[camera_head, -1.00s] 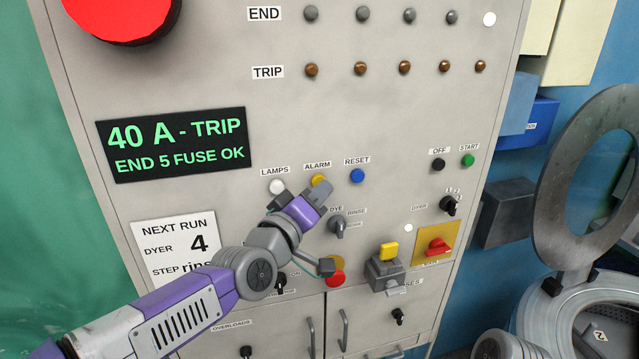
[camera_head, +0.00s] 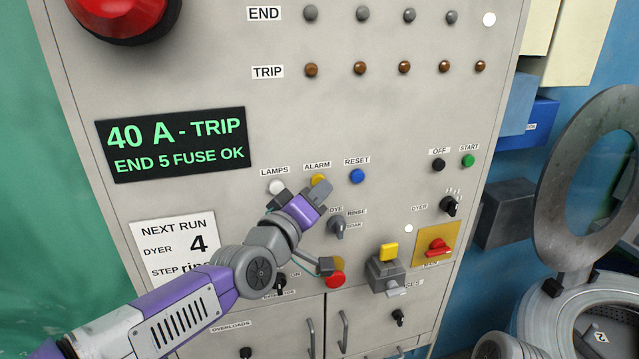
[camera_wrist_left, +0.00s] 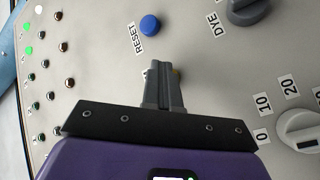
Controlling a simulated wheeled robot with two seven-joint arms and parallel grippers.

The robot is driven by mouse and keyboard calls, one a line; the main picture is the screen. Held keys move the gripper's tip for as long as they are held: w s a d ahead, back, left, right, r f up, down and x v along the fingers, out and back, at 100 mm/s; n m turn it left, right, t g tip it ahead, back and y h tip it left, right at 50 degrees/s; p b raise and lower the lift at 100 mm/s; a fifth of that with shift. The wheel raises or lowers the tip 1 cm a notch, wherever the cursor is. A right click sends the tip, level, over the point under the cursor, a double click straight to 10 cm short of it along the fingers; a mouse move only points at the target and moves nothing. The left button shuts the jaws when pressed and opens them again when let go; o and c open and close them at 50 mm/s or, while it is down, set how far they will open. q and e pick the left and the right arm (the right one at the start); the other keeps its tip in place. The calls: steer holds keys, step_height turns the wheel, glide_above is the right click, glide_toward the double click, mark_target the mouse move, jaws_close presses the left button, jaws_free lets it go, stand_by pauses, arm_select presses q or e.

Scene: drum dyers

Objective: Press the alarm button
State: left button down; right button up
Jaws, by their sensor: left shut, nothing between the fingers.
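The yellow alarm button (camera_head: 318,179) sits under the ALARM label on the grey panel, between the white lamps button (camera_head: 277,187) and the blue reset button (camera_head: 357,176). My left gripper (camera_head: 321,187) is shut and empty, its fingertips at the lower edge of the alarm button. My right gripper is not in view.
A dye/rinse selector knob (camera_head: 337,227) is just below right of my gripper. A red button (camera_head: 335,279) and a yellow-topped grey box (camera_head: 386,272) stick out lower down. A large red lamp (camera_head: 125,15) is at the top left.

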arm_select(q)
steer(key=shift+s+d, duration=0.15)
steer(key=shift+s, duration=0.5)
steer(key=s, duration=0.1)
steer(key=s+d, duration=0.1)
steer(key=s, duration=0.2)
steer(key=shift+s+d, duration=0.3)
steer(key=shift+s, duration=0.1)
steer(key=shift+f, duration=0.1)
